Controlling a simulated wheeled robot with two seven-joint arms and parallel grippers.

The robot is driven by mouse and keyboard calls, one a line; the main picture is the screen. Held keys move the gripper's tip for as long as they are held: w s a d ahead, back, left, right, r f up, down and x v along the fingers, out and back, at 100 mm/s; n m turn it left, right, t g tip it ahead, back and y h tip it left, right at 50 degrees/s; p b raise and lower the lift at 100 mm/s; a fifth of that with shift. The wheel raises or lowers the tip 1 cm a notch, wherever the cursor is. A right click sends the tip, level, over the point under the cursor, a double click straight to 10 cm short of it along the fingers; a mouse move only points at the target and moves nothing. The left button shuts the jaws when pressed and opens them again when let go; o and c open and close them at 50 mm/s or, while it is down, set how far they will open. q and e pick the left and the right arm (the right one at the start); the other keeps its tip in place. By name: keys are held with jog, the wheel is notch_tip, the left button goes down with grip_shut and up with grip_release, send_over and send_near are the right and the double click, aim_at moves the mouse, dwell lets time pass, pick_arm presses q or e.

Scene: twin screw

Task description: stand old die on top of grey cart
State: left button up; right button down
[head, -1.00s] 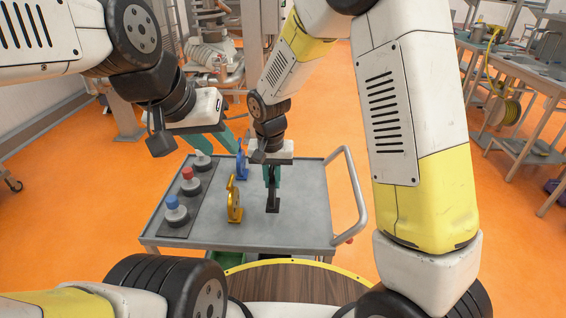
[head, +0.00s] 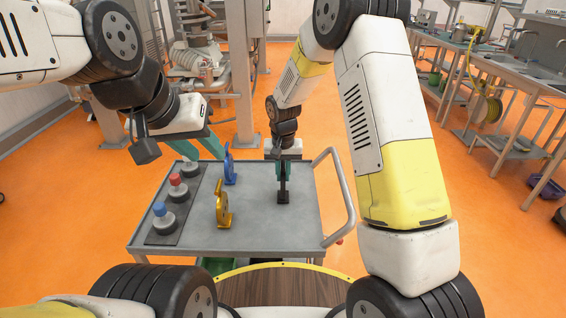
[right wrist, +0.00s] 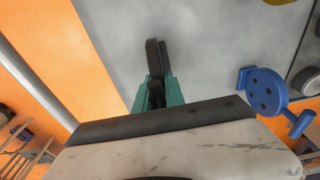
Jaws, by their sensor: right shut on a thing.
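A dark die, which I take as the old die (head: 283,192), is upright over the right-middle part of the grey cart's top (head: 255,235). Its foot is at or just above the surface; I cannot tell if it touches. My right gripper (head: 284,167) is shut on its upper part from above. In the right wrist view the dark die (right wrist: 153,57) shows between the teal fingers of the right gripper (right wrist: 155,92). My left gripper (head: 201,147) is open and empty over the cart's far left corner.
A yellow die-like piece (head: 223,206) and a blue one (head: 229,166) stand left of the dark die. Several knobbed pieces, one red-topped (head: 178,186), stand on a dark strip at the left. The cart's handle (head: 345,200) is at the right. The front right top is clear.

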jog(key=shift+f, duration=0.1)
jog(key=c, duration=1.4)
grip_release()
